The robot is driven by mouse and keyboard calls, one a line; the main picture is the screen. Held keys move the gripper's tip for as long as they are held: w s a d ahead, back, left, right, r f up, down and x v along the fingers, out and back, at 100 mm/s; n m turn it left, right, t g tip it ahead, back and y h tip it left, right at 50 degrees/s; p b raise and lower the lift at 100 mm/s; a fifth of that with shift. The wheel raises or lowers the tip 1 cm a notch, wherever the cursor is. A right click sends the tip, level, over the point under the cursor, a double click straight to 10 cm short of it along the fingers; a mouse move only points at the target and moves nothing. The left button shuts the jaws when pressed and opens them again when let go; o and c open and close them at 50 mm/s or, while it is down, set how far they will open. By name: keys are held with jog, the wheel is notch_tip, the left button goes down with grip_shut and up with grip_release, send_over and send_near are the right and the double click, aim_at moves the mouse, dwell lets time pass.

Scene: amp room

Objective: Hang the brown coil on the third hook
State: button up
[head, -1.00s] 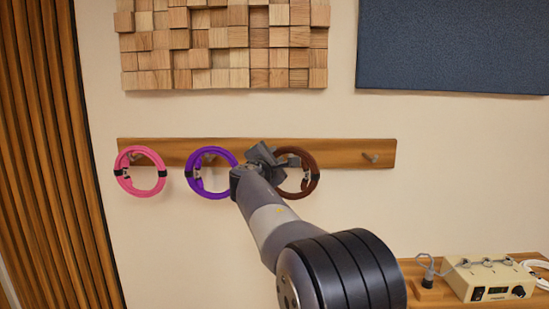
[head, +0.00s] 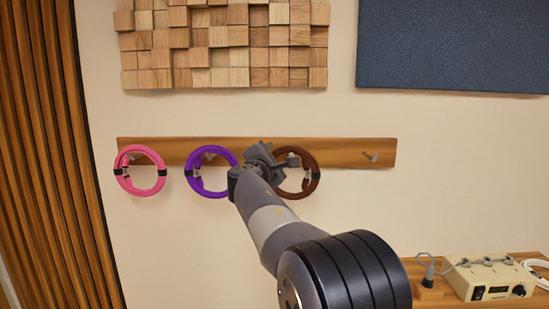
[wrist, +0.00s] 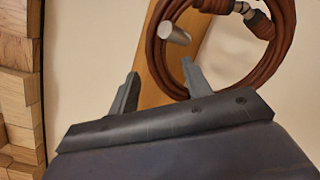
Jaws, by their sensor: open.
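The brown coil (head: 316,180) hangs against the wooden rack (head: 340,153), third from the left, partly hidden by my gripper in the head view. In the wrist view the coil (wrist: 267,70) is at the upper right, and a metal hook (wrist: 175,34) crosses its band, so it looks hung on that hook. My gripper (head: 274,159) is in front of the coil's upper left side.
A pink coil (head: 160,183) and a purple coil (head: 233,181) hang on the hooks to the left. The rightmost hook (head: 371,156) is bare. Wood blocks (head: 225,45) and a blue panel (head: 455,45) are above. A device (head: 490,278) stands on a shelf at lower right.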

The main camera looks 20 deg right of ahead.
jog(key=b+v, duration=0.2)
jog(key=v, duration=0.8)
jog(key=shift+b, duration=0.4)
jog(key=p+x, duration=0.3)
jog(key=x, duration=0.8)
jog(key=shift+r+p, duration=0.1)
jog(key=shift+p, duration=0.3)
jog(key=shift+s+a+r+p, duration=0.15)
jog(key=shift+s+r+p, duration=0.2)
jog(key=shift+r+p, duration=0.25)
jog(key=shift+s+r, duration=0.1)
jog(key=shift+s, duration=0.05)
